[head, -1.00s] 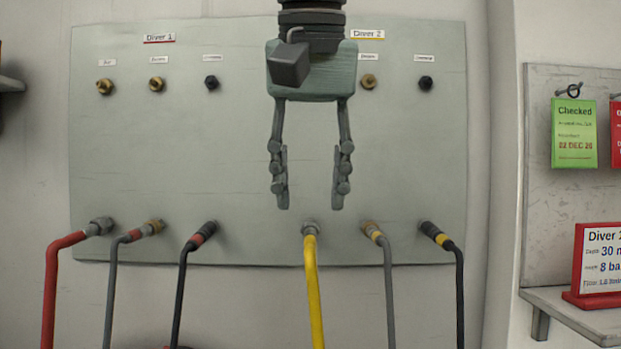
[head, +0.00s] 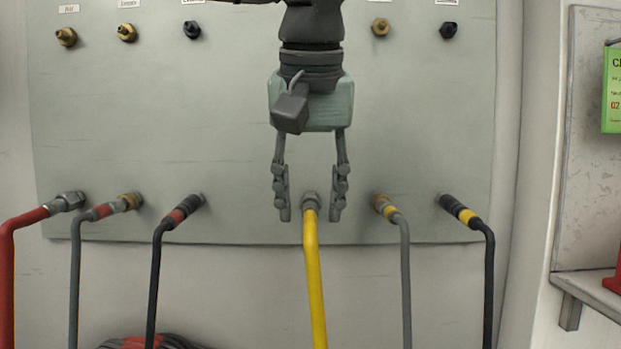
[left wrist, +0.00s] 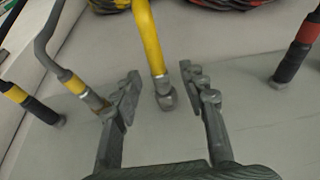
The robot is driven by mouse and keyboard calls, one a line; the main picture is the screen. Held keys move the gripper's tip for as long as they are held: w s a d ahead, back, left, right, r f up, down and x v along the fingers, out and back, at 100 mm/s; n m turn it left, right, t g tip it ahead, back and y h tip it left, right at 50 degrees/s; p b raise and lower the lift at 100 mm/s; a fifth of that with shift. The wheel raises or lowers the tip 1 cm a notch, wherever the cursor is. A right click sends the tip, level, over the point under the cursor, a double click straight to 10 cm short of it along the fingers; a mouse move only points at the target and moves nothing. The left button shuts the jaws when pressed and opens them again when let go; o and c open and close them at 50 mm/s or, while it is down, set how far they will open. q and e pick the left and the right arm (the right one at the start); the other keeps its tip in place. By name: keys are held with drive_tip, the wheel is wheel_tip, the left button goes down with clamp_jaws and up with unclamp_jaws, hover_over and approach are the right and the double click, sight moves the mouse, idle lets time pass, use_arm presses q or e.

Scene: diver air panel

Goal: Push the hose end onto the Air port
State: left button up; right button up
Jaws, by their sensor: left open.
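A yellow hose (head: 315,275) hangs from the lower part of the grey panel (head: 230,130). Its grey metal end (head: 310,200) is seated at the panel's lower row. My left gripper (head: 310,207) is open, pointing down, with one finger on each side of that end and a gap to both. In the left wrist view the hose end (left wrist: 166,97) also lies between the open fingers, and the yellow hose (left wrist: 149,40) runs away upward. The Air port of Diver 2 is not visible; my left arm covers that stretch of the upper row. My right gripper is not in view.
Red (head: 25,222), grey and black hoses sit to the left. A grey hose with a yellow band (head: 398,218) and a black one (head: 465,215) sit to the right. Upper fittings include brass (head: 380,27) and black (head: 448,30) ones. A shelf (head: 590,290) stands right.

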sight(311, 216)
use_arm(q)
drive_tip(key=shift+f, duration=0.1)
drive_tip(key=shift+c, duration=0.6)
clamp_jaws()
drive_tip(key=shift+s, duration=0.15)
drive_tip(key=shift+s, duration=0.3)
drive_tip(key=shift+s, duration=1)
drive_tip(key=shift+s+b, duration=0.6)
drive_tip(key=shift+s, duration=1.9)
